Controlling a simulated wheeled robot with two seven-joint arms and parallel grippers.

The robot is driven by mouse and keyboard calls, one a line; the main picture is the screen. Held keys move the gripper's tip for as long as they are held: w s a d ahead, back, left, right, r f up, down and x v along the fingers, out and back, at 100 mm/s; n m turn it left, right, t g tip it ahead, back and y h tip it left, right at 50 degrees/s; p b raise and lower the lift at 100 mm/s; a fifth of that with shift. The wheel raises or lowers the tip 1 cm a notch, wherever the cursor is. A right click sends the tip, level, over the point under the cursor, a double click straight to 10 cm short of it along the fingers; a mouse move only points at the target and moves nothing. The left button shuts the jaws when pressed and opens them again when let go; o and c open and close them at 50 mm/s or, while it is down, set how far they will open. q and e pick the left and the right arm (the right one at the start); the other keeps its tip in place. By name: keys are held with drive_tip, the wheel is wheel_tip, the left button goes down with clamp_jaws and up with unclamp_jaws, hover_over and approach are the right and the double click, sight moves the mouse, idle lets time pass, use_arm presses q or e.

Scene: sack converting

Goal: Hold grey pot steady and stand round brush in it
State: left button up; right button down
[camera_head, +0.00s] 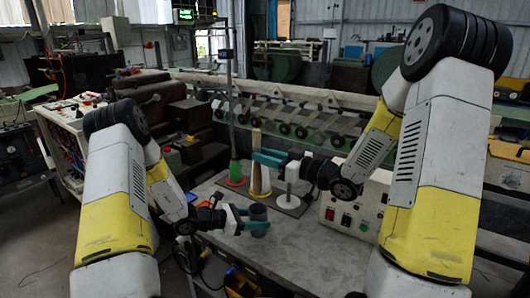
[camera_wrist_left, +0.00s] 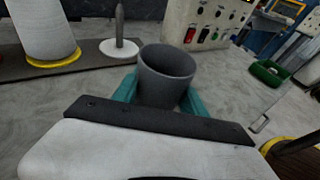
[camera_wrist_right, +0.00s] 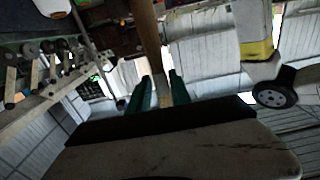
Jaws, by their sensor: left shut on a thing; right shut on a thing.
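The grey pot (camera_head: 259,214) stands upright at the front of the grey table. My left gripper (camera_head: 246,219) is shut on it from the left, and in the left wrist view its teal fingers flank the open, empty-looking pot (camera_wrist_left: 167,72). My right gripper (camera_head: 268,159) is farther back and higher. It is shut on the round brush, whose brown shaft (camera_wrist_right: 147,35) runs between its fingers in the right wrist view. In the head view the brush (camera_head: 256,138) looks upright in front of the cones, apart from the pot.
Behind the pot a dark board (camera_wrist_left: 90,60) carries a pale cone with a yellow base (camera_wrist_left: 45,30) and a grey peg on a white disc (camera_wrist_left: 119,45). A green cone (camera_head: 235,171) stands left. A control box (camera_head: 350,208) stands right. Table right of the pot is bare.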

sight(261, 189)
drive_tip(key=shift+f, duration=6.05)
drive_tip(key=c, duration=1.1)
unclamp_jaws()
drive_tip(key=v, duration=1.2)
